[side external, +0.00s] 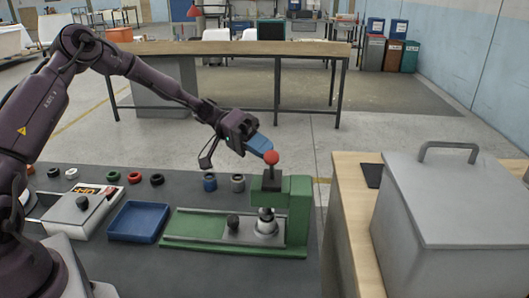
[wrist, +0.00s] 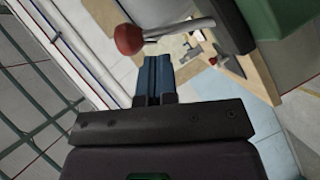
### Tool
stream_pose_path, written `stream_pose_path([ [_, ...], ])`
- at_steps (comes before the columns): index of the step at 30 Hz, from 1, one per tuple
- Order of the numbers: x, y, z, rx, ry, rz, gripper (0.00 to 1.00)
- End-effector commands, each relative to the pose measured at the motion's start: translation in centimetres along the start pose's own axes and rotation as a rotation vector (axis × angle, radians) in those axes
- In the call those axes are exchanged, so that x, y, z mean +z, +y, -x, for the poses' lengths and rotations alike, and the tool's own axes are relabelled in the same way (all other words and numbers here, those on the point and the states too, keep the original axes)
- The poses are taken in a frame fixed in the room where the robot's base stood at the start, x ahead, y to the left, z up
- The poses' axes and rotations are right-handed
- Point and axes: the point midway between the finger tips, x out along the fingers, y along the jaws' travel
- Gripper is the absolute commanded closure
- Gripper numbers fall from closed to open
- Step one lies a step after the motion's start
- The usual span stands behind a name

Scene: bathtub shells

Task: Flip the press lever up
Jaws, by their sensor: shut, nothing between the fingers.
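The press (side external: 298,205) is a green stand on a green base plate, with a grey plunger under its head. Its lever ends in a red ball knob (side external: 271,157), which sits just above the press head in the side view. In the wrist view, the red knob (wrist: 128,39) is at the end of a pale lever rod (wrist: 180,30), just beyond my fingertips. My gripper (side external: 267,151) has blue fingers that are shut and empty. The fingertips are right beside the knob, and I cannot tell whether they touch it. The wrist view also shows the shut fingers (wrist: 153,60).
A blue tray (side external: 137,222) and a grey box with a black knob (side external: 80,210) stand left of the press. Several small rings lie behind them. A large lidded grey bin (side external: 450,215) stands on the right on a wooden surface (side external: 350,200).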

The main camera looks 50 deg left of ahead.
Motion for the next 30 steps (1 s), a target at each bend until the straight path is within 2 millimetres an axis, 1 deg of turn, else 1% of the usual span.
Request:
stream_pose_path([
  [3,-1.9,-0.2,1.8,-0.003,0.003,-0.005,1.0],
  [9,-1.6,-0.3,6.7,-0.003,0.005,-0.001,1.0],
  [12,-1.6,-0.3,8.7,-0.003,0.003,0.0,1.0],
  [15,-1.6,-0.4,10.1,-0.001,0.003,0.0,1.0],
  [18,-1.6,-0.4,11.0,0.0,0.001,0.0,1.0],
  [21,-1.5,-0.4,11.5,0.0,0.0,0.0,1.0],
  [30,-1.5,-0.4,11.6,0.0,0.0,0.0,1.0],
])
